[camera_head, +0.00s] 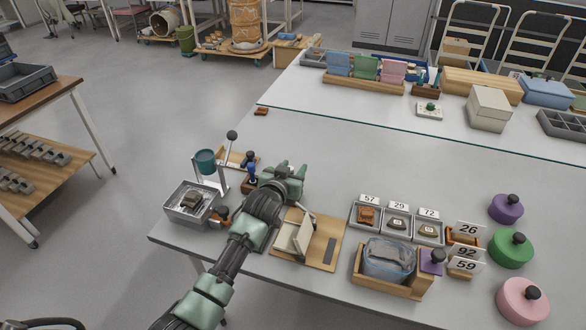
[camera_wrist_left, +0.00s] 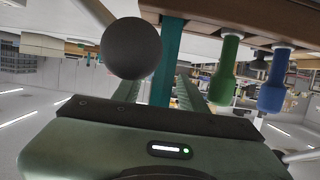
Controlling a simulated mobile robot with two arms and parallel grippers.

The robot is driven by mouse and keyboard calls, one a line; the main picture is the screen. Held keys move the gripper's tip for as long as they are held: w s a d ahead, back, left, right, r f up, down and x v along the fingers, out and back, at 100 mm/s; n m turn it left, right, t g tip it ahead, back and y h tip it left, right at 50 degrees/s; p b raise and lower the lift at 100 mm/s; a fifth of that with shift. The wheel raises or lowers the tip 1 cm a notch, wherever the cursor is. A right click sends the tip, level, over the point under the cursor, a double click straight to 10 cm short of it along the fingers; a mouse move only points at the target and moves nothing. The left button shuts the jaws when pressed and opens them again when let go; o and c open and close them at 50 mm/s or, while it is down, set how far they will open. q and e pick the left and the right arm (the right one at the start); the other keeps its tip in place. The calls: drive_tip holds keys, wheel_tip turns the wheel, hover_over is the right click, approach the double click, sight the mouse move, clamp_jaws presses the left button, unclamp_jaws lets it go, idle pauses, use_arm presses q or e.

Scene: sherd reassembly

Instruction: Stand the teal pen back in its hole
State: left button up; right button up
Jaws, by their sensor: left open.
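My left gripper (camera_head: 287,172) is open above the near left part of the table. In the left wrist view, which is upside down, its fingers (camera_wrist_left: 155,90) stand either side of an upright teal bar (camera_wrist_left: 166,62), which looks like the teal pen. The bar meets the wooden rack (camera_wrist_left: 235,14) at the picture's top; I cannot tell how deep it sits. A green pen (camera_wrist_left: 226,70) and a blue pen (camera_wrist_left: 274,82) stand in the rack beside it. In the head view the blue pen (camera_head: 252,170) shows left of the gripper, which hides the teal one.
A dark ball knob (camera_wrist_left: 131,48) is close to the fingers in the wrist view. A stand with a teal cup (camera_head: 205,158) and a grey tray (camera_head: 176,212) are left of my arm. A wooden board (camera_head: 325,252) and numbered trays lie right. The middle of the table is clear.

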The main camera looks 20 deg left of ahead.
use_arm(q)
drive_tip(key=v, duration=0.7)
drive_tip(key=shift+s, duration=0.4)
